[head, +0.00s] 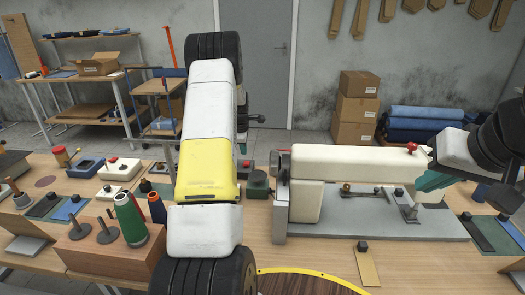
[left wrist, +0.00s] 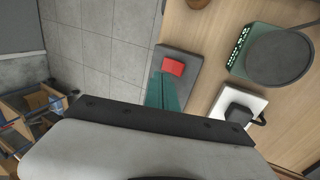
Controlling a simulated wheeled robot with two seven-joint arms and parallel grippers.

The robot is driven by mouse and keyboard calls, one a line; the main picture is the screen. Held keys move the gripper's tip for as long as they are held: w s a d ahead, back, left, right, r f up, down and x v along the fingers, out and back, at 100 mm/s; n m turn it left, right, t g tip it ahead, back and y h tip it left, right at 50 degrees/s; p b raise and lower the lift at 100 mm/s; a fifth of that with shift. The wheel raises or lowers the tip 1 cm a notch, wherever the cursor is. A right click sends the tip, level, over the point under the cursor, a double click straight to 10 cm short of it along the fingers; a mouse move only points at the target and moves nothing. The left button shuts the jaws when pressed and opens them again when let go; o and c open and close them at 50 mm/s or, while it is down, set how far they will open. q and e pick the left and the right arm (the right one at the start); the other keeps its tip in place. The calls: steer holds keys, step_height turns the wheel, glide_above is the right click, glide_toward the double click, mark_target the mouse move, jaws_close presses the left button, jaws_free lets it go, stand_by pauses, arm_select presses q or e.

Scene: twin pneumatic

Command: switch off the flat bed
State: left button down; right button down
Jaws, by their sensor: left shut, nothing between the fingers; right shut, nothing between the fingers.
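The flat bed machine (head: 350,162) is a cream sewing machine on a grey plate (head: 400,228), right of centre in the head view. In the left wrist view, a red rocker switch (left wrist: 173,66) sits on a dark grey box (left wrist: 186,63) near the table edge. My left gripper (left wrist: 165,90) is shut and empty, its teal fingertips over the box just beside the red switch; I cannot tell whether they touch. In the head view my left arm mostly hides that gripper. My right gripper (head: 432,181) is shut and empty by the machine's right end.
In the left wrist view, a white box with a black knob (left wrist: 238,110) and a green device with a round dark pad (left wrist: 280,57) stand close to the fingers. In the head view, thread cones (head: 130,218) stand on a wooden block at left. Cartons (head: 357,105) stand behind.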

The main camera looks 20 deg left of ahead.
mark_target(244, 164)
arm_select(q)
step_height(244, 164, up, 9)
steer(key=shift+r, duration=0.2)
steer(key=shift+s, duration=0.15)
stand_by(0.4)
